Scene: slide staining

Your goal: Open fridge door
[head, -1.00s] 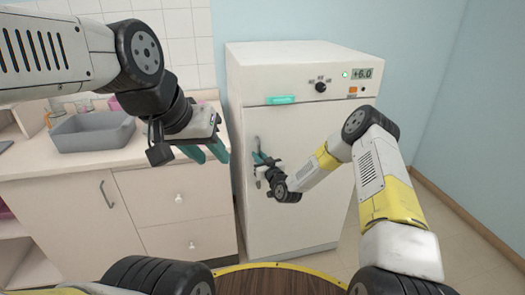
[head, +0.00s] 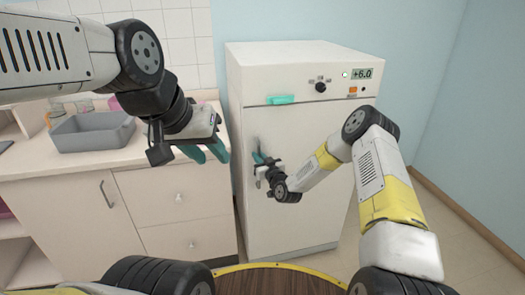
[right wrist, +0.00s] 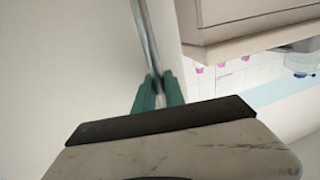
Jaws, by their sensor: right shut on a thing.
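The white fridge (head: 310,190) stands on the floor in the middle of the head view, its door shut. My right gripper (head: 259,160) is at the left side of the door front, shut on the metal door handle (head: 256,178). In the right wrist view the handle (right wrist: 146,40) runs down between the teal fingers of my right gripper (right wrist: 158,92). My left gripper (head: 208,154) hangs in front of the counter, apart from the fridge, with its teal fingers spread and nothing seen between them.
A grey basin (head: 92,133) sits on the counter (head: 40,168) left of the fridge. Drawers (head: 180,200) are below it. Floor to the right of the fridge is clear.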

